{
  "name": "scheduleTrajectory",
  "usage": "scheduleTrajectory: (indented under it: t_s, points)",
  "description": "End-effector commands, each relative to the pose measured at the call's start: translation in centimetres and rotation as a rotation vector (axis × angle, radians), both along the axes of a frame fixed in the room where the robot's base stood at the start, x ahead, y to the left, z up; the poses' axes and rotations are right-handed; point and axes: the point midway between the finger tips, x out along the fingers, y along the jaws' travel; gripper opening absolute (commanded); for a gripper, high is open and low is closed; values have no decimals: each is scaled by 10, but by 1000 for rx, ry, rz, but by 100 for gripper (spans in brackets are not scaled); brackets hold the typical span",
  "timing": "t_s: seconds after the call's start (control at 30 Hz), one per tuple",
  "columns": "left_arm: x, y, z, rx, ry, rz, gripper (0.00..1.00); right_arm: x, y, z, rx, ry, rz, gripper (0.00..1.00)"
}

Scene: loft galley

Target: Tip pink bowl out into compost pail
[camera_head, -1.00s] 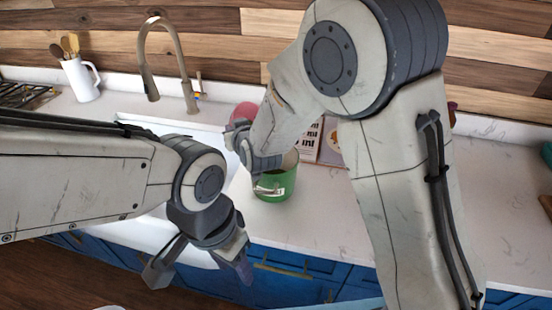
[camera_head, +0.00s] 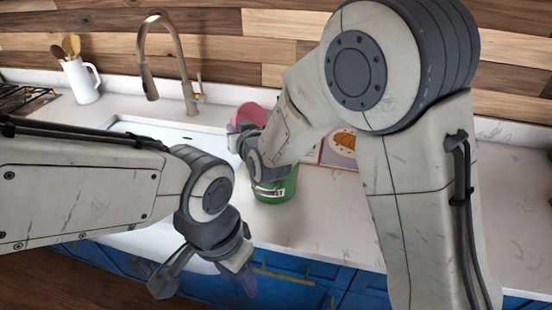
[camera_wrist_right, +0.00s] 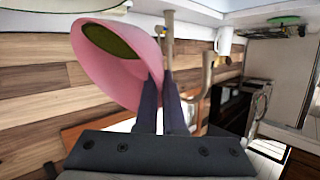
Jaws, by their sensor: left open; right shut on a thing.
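The pink bowl (camera_head: 251,114) is held by its rim in my right gripper (camera_head: 242,137), at the back left of the green compost pail (camera_head: 276,190). In the right wrist view the bowl (camera_wrist_right: 118,68) looks steeply tilted, with something dark green inside. The fingers of my right gripper (camera_wrist_right: 160,88) are shut on its rim there. The pail stands on the counter with a partly covered label; my right wrist hides its mouth. I cannot tell whether the bowl is over the mouth. My left gripper (camera_head: 207,280) is open and empty, low in front of the counter edge.
A sink with a tall tap (camera_head: 165,60) lies left of the pail. A white jug of wooden utensils (camera_head: 80,80) stands at the back left. A picture card (camera_head: 338,148) is behind the pail. The counter (camera_head: 325,215) front right of the pail is clear.

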Motion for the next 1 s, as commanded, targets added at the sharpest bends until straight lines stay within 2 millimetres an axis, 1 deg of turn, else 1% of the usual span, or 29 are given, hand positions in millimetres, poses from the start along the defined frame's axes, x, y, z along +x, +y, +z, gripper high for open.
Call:
scheduleTrajectory:
  t_s: [0.03,1.0]
  points:
    - [0,0,-4,0,0,0,50,0,1,-1,7,-6,1,0]
    - [0,0,-25,0,0,0,50,-3,4,6,101,-66,14,0]
